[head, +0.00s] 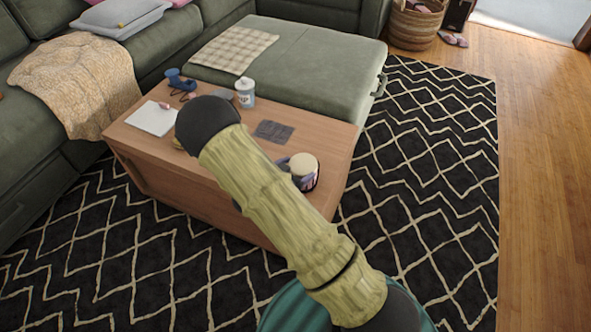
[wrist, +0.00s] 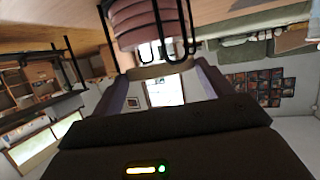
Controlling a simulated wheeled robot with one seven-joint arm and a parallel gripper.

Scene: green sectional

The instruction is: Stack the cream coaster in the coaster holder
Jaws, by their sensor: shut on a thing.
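The cream coaster shows as a pale round disc (head: 303,164) in the head view, above the coaster holder at the table's front right. In the wrist view, which is upside down, its edge is a tan band (wrist: 150,71) between the fingertips. My gripper (head: 292,178) is shut on it; its purple-grey fingers also show in the wrist view (wrist: 155,82). The coaster holder (wrist: 140,24) has black wire posts around a stack of dusky pink coasters. The coaster looks roughly level, close to the post ends; whether it touches the holder is unclear. My arm hides part of the table.
The wooden coffee table (head: 335,140) also carries a white notepad (head: 152,118), a blue object (head: 178,82), a white bottle (head: 245,93) and a dark grey cloth-like square (head: 273,131). The green sectional (head: 310,58) borders it behind. Patterned rug (head: 425,190) lies open to the right.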

